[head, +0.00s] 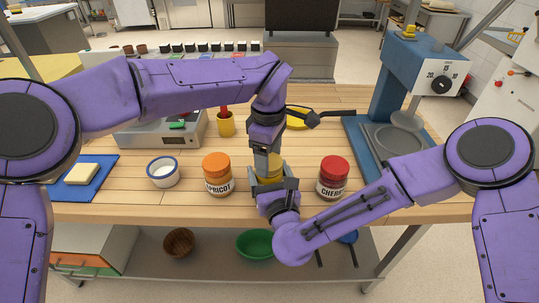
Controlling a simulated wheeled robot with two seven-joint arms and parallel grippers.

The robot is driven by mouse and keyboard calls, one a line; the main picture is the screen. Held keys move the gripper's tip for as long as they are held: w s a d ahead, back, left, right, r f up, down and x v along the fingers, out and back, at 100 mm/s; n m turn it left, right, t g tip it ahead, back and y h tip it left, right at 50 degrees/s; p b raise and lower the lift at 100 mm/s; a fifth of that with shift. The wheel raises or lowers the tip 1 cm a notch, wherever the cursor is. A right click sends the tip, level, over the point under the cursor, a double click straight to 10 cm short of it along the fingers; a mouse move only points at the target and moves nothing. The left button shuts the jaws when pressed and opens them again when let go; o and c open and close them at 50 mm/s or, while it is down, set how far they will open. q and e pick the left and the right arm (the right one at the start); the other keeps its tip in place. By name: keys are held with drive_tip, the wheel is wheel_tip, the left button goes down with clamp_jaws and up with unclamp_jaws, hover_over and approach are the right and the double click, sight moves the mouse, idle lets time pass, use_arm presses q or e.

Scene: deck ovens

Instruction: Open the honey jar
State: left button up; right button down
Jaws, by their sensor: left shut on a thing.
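A jar with a yellow lid (269,179) stands near the front edge of the table, mostly hidden by my two grippers; its label cannot be read. It is in the honey jar's likely place, between the apricot jar (218,175) with an orange lid and the cherry jar (333,178) with a red lid. My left gripper (268,170) points down from above and is shut on the yellow lid. My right gripper (277,187) comes from the front, its fingers at the jar's body; whether they grip it is hidden.
A white cup with a blue rim (163,173) and a blue board (86,176) with a pale block lie left. A scale (160,128) and a yellow pot (226,125) stand behind. A blue press (388,110) stands right. Bowls (256,244) sit on the lower shelf.

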use_arm(q)
drive_tip(key=n, duration=0.9)
drive_tip(key=shift+n, duration=0.3)
drive_tip(key=n, duration=1.8)
drive_tip(key=shift+r+n, duration=0.1)
drive_tip(key=shift+n, duration=0.2)
drive_tip(key=n, duration=1.6)
drive_tip(key=shift+n, duration=0.4)
